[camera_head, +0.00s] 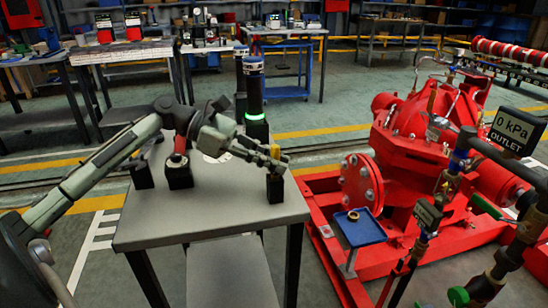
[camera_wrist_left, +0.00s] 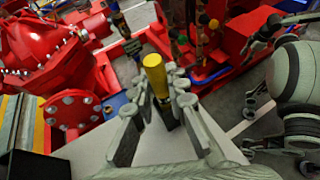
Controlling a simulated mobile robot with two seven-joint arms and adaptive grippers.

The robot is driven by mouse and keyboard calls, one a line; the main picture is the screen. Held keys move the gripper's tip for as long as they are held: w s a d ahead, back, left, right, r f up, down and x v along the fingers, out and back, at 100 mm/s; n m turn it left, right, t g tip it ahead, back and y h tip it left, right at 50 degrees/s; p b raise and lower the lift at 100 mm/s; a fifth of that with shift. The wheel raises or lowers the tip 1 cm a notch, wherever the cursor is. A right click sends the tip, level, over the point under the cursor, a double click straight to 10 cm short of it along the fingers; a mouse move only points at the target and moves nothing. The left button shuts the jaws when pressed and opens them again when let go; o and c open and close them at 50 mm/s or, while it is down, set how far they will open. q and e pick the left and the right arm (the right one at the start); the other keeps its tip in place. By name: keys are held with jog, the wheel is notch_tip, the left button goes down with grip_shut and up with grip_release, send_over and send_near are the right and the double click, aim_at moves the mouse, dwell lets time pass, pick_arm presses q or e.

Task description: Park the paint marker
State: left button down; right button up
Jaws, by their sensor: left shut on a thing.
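The paint marker shows its yellow end (camera_wrist_left: 154,70) between the fingers of my left gripper (camera_wrist_left: 158,92) in the left wrist view. The gripper is shut on it. In the head view my left gripper (camera_head: 272,154) is above the right part of the grey table (camera_head: 225,222). A black block-shaped holder (camera_head: 275,188) stands directly under it near the table's right edge. The marker's lower end is hidden, so I cannot tell whether it is inside the holder. Parts of my other arm show at the right of the left wrist view; its jaw state is unclear.
More black holders (camera_head: 143,176) stand on the table, one with a red-topped item (camera_head: 178,160). A dark cylinder with a green ring (camera_head: 254,92) stands at the back. The red pump (camera_head: 425,135) and a blue tray (camera_head: 358,232) are to the right. The table's front is clear.

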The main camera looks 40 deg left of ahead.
pick_arm(q)
jog(key=shift+f, duration=0.1)
jog(key=c, duration=1.4)
grip_release()
jog(key=shift+c, duration=0.2)
jog(key=v, duration=1.2)
jog(key=shift+f, duration=0.1)
